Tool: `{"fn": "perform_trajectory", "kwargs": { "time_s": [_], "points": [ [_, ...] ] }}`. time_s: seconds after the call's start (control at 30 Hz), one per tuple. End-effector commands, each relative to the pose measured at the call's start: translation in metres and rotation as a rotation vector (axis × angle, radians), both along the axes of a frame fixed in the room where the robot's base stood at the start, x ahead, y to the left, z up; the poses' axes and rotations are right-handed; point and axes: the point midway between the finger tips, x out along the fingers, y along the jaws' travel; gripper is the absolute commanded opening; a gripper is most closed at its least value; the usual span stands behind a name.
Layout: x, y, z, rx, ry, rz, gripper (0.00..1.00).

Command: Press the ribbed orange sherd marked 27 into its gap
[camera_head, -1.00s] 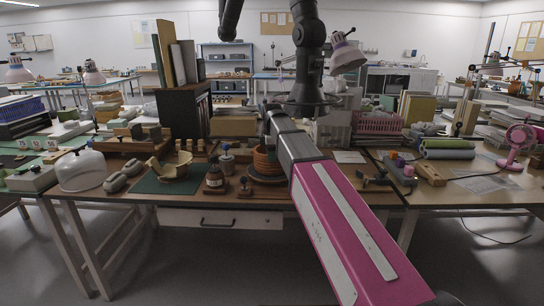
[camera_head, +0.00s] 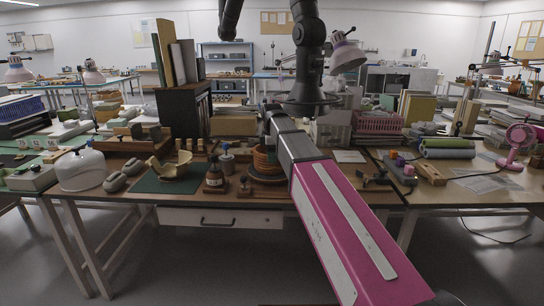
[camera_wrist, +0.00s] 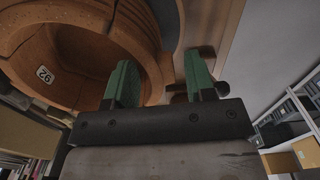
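An orange terracotta pot (camera_head: 264,158) stands on the work table, partly hidden behind my arm in the head view. I cannot make out a sherd marked 27 or a gap. The gripper is hidden in the head view.
A glass dome (camera_head: 80,170) is further left. A pink fan (camera_head: 517,143) stands far right.

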Motion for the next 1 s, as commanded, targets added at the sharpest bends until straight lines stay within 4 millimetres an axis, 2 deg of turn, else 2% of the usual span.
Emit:
{"fn": "perform_trajectory", "kwargs": {
  "time_s": [0.3,0.43,0.57,0.8,1.0],
  "points": [
    [0.0,0.0,0.001,0.0,0.0,0.0,0.57],
    [0.001,0.0,0.009,0.0,-0.001,0.0,0.57],
    [0.001,0.0,0.027,0.0,-0.002,0.0,0.57],
    [0.002,0.0,0.07,0.0,-0.002,0.0,0.57],
    [0.001,0.0,0.097,0.0,-0.001,0.0,0.57]
  ]
}}
